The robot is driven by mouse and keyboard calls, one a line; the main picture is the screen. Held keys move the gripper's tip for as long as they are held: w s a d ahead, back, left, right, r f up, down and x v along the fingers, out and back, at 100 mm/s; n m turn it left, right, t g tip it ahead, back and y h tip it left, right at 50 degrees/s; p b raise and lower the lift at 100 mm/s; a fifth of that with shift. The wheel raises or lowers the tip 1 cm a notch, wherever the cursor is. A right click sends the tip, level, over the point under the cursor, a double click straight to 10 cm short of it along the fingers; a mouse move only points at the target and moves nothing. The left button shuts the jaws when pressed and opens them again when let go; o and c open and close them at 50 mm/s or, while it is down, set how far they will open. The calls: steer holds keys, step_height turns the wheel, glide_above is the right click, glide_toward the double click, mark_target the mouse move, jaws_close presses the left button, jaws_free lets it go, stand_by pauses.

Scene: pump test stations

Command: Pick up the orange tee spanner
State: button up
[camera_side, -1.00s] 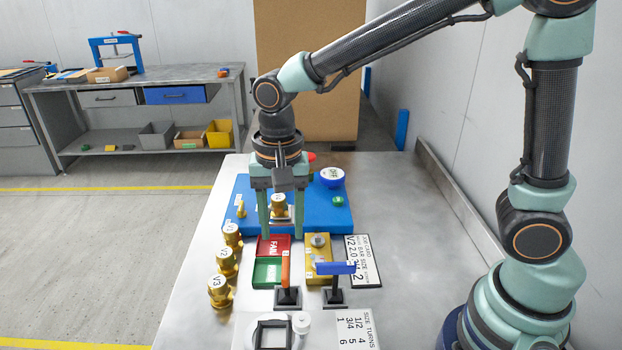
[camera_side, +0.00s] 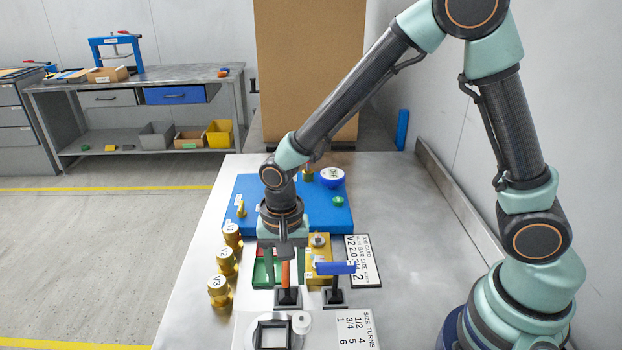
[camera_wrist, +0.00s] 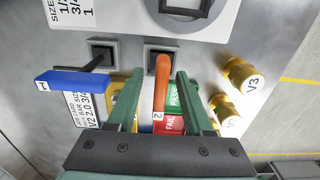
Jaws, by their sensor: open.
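The orange tee spanner (camera_side: 285,273) stands upright in a small dark square holder (camera_side: 287,296) at the front middle of the bench. In the wrist view the orange spanner (camera_wrist: 161,82) shows its long handle, with a tag marked 2 at its near end, lying between the two green fingers. My gripper (camera_wrist: 157,88) is open with one finger on each side of the handle, and I see no contact. In the side view my gripper (camera_side: 283,277) is just above and behind the spanner, its fingers partly hidden.
A blue tee spanner (camera_side: 336,268) tagged 1 stands close on the right in its own holder. Brass fittings (camera_side: 219,290) line the left. Red and green PASS/FAIL trays, a yellow block (camera_side: 318,246) and a blue board (camera_side: 330,212) lie behind. Bare bench is at right.

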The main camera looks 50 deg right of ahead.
steer(key=shift+f, duration=0.5)
jaws_close()
stand_by(1.1)
